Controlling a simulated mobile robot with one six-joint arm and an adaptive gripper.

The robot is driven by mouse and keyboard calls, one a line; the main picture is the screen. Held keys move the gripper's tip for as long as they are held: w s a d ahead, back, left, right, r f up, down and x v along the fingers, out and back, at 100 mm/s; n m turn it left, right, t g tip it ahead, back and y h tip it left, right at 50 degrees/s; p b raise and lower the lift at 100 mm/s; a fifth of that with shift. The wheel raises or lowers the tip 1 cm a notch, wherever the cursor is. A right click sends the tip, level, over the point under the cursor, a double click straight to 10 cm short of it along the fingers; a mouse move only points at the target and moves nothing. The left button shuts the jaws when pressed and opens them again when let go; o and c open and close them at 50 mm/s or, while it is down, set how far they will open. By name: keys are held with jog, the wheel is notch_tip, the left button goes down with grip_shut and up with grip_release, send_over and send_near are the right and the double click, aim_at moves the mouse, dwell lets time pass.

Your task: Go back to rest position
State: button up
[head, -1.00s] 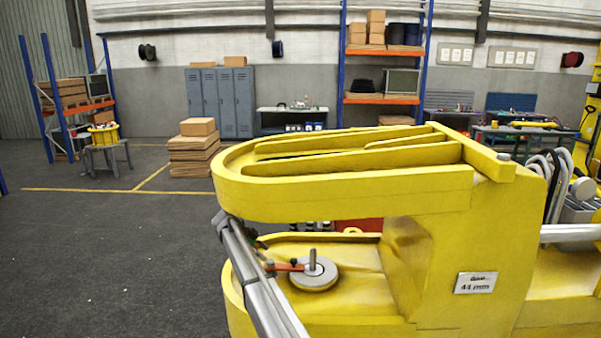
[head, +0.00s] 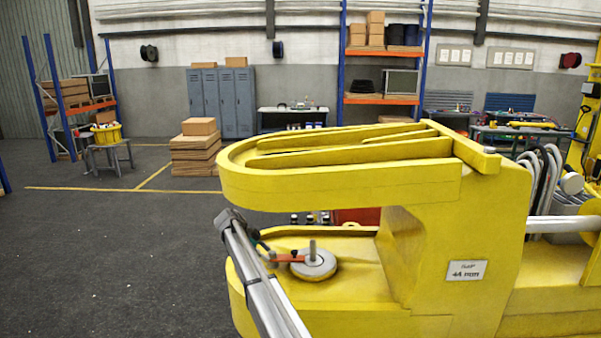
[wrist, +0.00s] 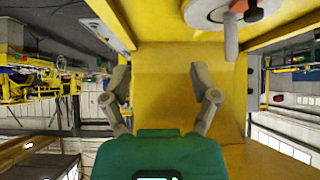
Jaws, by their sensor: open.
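The yellow boom (head: 350,185) fills the right half of the head view, its two arms pointing left with a gap between them. A grey disc (head: 314,266) with an upright pin lies on the lower arm, with an orange piece (head: 289,258) at its left side. My gripper (wrist: 160,72) is open in the wrist view, with nothing between its fingers and a yellow boom wall behind them. The disc (wrist: 212,10) and its pin (wrist: 231,40) show upside down at the top right there, apart from the fingers. In the head view my gripper is mostly hidden behind my grey arm link.
Cables (head: 543,175) hang at the right. Stacked boxes (head: 197,155), lockers (head: 222,100) and shelves stand farther back. The dark floor (head: 110,250) at left is clear.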

jog(key=s+d+f+n+y, duration=0.2)
jog(key=s+d+n, duration=0.2)
jog(key=s+d, duration=0.55)
jog(key=s+d+f+n+y, duration=0.2)
jog(key=s+d+n, duration=0.3)
jog(key=s+d, duration=0.4)
jog(key=s+d+f+n+y, duration=0.1)
jog(key=s+d+n+y, duration=0.25)
jog(key=s+d, duration=0.45)
jog(key=s+d+n+y, duration=0.25)
jog(key=s+n, duration=0.25)
jog(key=s, duration=0.7)
notch_tip(320, 180, down, 26)
jog(key=s+h+b, duration=0.1)
jog(key=s+b, duration=0.1)
jog(key=b, duration=2.4)
jog(key=shift+d+f, duration=0.15)
jog(key=shift+d, duration=0.15)
jog(key=shift+s+d, duration=0.1)
